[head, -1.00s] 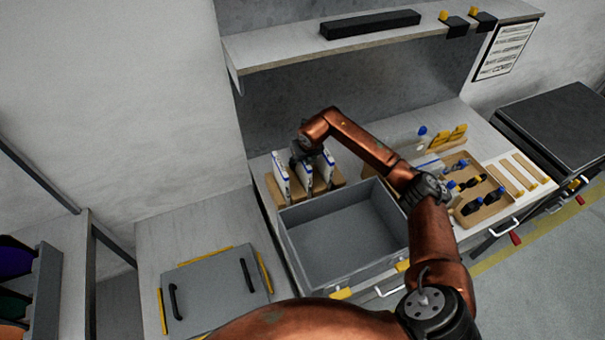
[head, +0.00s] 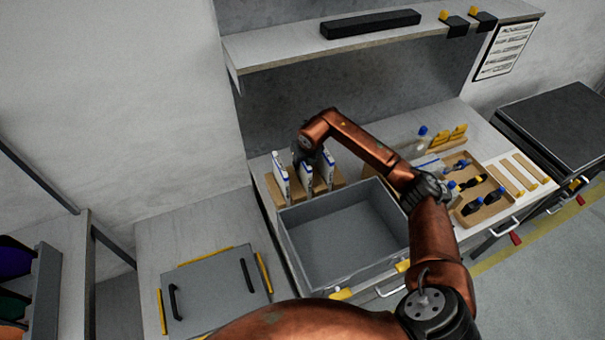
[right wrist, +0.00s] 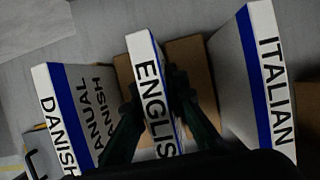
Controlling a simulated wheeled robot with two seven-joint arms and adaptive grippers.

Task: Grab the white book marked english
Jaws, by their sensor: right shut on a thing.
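The white book marked ENGLISH (right wrist: 148,75), with a blue band, stands upright between two similar books in the right wrist view; its last letters are covered. It also shows as the middle book in the head view (head: 305,176). My right gripper (right wrist: 155,112) has a finger on each side of this book and is shut on it. In the head view my right gripper (head: 302,155) is at the top of the book, partly hidden by my arm. The DANISH book (right wrist: 60,115) is on the left and the ITALIAN book (right wrist: 262,85) on the right. My left gripper is not in view.
A wooden rack (head: 345,184) holds the books. An empty grey bin (head: 345,262) is in front of it. A wooden tray with bottles (head: 482,200) is to the right. A shelf (head: 280,50) overhangs the table behind.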

